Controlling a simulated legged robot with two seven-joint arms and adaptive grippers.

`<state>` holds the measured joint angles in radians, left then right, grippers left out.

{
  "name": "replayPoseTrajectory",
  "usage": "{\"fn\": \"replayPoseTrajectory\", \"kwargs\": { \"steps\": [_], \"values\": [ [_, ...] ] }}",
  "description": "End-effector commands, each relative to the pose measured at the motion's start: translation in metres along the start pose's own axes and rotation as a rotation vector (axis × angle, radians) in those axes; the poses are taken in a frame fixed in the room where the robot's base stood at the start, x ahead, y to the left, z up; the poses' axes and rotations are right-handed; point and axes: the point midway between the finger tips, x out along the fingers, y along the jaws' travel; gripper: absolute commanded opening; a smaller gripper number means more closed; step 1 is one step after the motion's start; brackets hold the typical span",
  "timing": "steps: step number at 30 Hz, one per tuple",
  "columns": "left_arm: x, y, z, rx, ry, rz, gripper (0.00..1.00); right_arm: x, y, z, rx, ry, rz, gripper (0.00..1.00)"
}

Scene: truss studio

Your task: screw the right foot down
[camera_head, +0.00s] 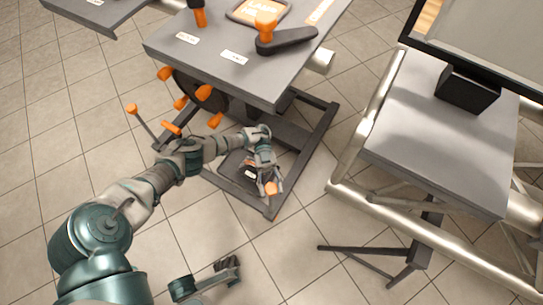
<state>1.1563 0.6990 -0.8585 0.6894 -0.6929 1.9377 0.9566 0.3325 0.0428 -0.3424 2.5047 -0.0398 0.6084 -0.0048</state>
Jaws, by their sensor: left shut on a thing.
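The foot (271,188) shows as a small orange knob at the near corner of the dark lower frame under the grey worktable. My left arm reaches in from the left, and its gripper (268,182) points down at that corner. Its fingers are shut around the foot's orange knob and hide most of it. A grey and teal part of mine, apparently the right gripper (228,270), shows low in the picture, apart from the table. Its jaws are too small and dark to read.
The grey worktable (180,50) carries a black lever with an orange knob (265,27). Several orange handles (204,92) stick out below its left edge. A silver tube frame with a grey top (440,140) stands at right. Tiled floor (300,230) lies clear between.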

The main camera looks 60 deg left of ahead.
Motion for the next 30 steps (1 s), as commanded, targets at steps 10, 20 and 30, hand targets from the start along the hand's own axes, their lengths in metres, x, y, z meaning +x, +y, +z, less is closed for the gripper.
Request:
{"fn": "replayPoseTrajectory", "kwargs": {
  "steps": [10,20,30],
  "values": [
    [-0.0015,-0.0001,0.0030,-0.003,-0.008,0.036,0.13,-0.0009,0.0001,0.0005,0.000,-0.002,0.001,0.46],
    [-0.0013,-0.0004,0.0031,-0.003,-0.008,0.035,0.57,-0.0010,0.0001,0.0006,0.000,-0.002,0.001,0.46],
    [-0.0004,-0.0002,0.0008,0.000,-0.004,0.039,0.73,-0.0007,-0.0001,0.0012,0.000,-0.004,-0.001,0.46]
  ]
}}
